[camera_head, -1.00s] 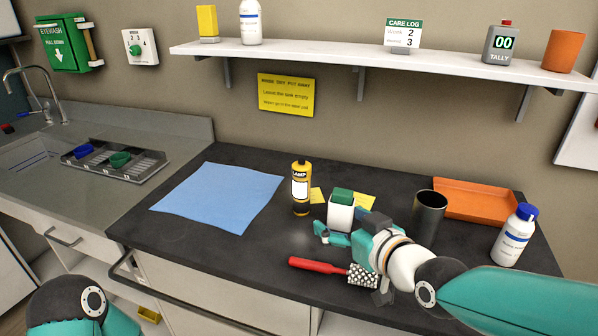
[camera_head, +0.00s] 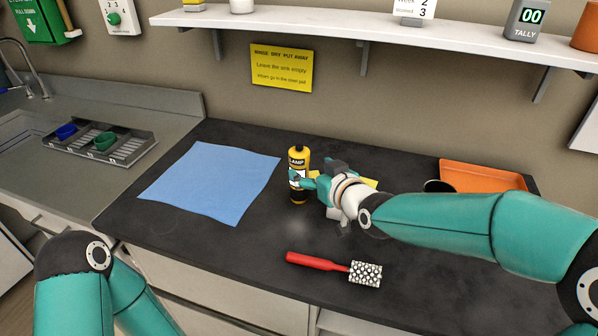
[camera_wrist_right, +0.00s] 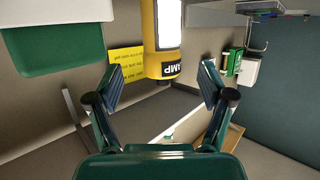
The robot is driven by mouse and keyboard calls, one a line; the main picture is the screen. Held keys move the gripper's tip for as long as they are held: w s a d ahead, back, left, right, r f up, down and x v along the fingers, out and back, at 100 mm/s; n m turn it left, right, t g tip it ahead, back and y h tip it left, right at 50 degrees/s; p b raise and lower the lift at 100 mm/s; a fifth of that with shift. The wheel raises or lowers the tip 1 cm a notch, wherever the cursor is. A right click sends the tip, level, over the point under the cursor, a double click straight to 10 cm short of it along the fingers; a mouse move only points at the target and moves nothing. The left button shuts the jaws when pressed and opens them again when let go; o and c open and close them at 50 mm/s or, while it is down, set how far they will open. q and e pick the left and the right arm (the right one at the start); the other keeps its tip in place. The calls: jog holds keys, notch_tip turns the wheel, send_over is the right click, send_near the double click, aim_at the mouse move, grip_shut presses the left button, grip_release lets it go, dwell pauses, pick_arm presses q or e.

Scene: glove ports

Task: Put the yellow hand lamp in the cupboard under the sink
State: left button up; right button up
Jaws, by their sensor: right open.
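In the right wrist view the lamp (camera_wrist_right: 169,42) shows ahead, between the directions of the two open fingers (camera_wrist_right: 161,82). The fingers are not closed on it; I cannot tell whether they touch it. White cabinet fronts (camera_head: 33,221) show under the sink at the left. My left gripper is out of view.
A blue cloth (camera_head: 212,184) lies left of the lamp. A red-handled brush (camera_head: 335,268) lies in front. An orange tray (camera_head: 480,178) is at the right, and a shelf (camera_head: 370,33) hangs above.

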aim_at(304, 163)
jog(key=shift+w+a+f, duration=0.15)
jog(key=shift+w+a, duration=0.15)
jog(key=shift+w, duration=0.2)
jog(key=shift+w+a+p, duration=0.25)
jog(key=shift+w+p, duration=0.25)
jog(key=p+x, duration=0.1)
jog(key=x, duration=0.2)
jog(key=shift+w+a, duration=0.15)
jog(key=shift+w+a+f, duration=0.15)
jog(key=shift+w, duration=0.15)
jog(key=c, duration=1.5)
